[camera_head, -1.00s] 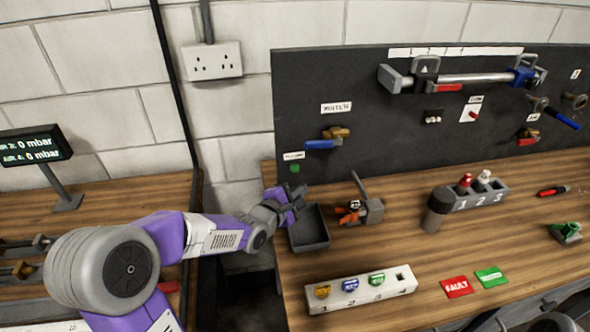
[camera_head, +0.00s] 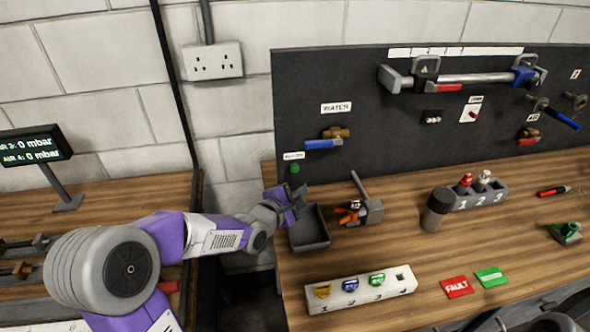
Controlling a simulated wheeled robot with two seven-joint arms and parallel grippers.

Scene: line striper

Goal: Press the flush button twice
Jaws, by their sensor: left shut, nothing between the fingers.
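A small green round button (camera_head: 295,168) is set low at the left end of the dark upright panel, under a small white label (camera_head: 293,156) whose text is too small to read surely. My left gripper (camera_head: 299,193) is shut and empty. It is just below the green button in the picture, over the back left edge of a dark open tray (camera_head: 309,241). I cannot tell whether the fingertips touch the panel. No clear view of my right gripper's fingers shows; dark parts at the bottom right edge may be my right arm.
A valve with a blue handle (camera_head: 323,144) sits on the panel (camera_head: 380,130) right of the button. A grey clamp-like fixture (camera_head: 371,209) stands right of the tray. A white numbered rack (camera_head: 360,291) lies in front.

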